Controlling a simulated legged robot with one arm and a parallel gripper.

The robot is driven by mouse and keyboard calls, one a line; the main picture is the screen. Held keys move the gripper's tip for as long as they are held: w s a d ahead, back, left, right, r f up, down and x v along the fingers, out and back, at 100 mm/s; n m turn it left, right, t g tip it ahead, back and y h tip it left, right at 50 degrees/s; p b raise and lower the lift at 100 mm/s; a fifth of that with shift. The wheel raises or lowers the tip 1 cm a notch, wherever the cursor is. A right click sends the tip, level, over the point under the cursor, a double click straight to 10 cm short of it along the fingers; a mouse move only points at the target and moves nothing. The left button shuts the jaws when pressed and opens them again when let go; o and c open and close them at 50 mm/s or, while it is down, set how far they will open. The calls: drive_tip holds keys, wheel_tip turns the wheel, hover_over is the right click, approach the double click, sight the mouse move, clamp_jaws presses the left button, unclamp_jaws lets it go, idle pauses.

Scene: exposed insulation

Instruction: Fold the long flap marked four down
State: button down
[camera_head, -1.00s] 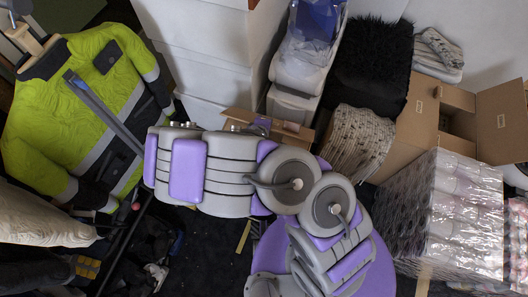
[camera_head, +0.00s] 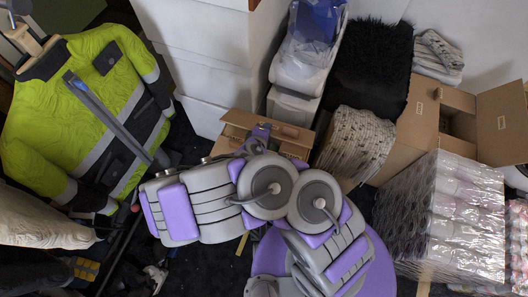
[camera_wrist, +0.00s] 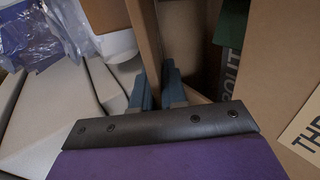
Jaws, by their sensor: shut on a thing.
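An open cardboard box (camera_head: 232,133) stands in the middle of the head view, partly behind my arm. In the wrist view its flaps stand on both sides of a dark opening. The gripper also shows small at the box in the head view (camera_head: 262,130).
A green item with lettering (camera_wrist: 230,35) shows inside the box. White bins (camera_head: 290,105) and stacked white boxes stand behind. A second open carton (camera_head: 425,125) and wrapped packs (camera_head: 450,215) stand to the right. A yellow-green jacket (camera_head: 60,120) hangs at left.

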drive_tip(key=shift+s+a+f+t, duration=0.15)
drive_tip(key=shift+s+f+t, duration=0.25)
drive_tip(key=shift+f, duration=0.15)
drive_tip(key=shift+f+t+h+p, duration=0.1)
drive_tip(key=shift+t+h+p, duration=0.2)
drive_tip(key=shift+w, duration=0.1)
drive_tip(key=shift+s+f+b, duration=0.3)
drive_tip(key=shift+f, duration=0.35)
drive_tip(key=c, duration=1.3)
unclamp_jaws()
drive_tip(key=shift+o, duration=0.2)
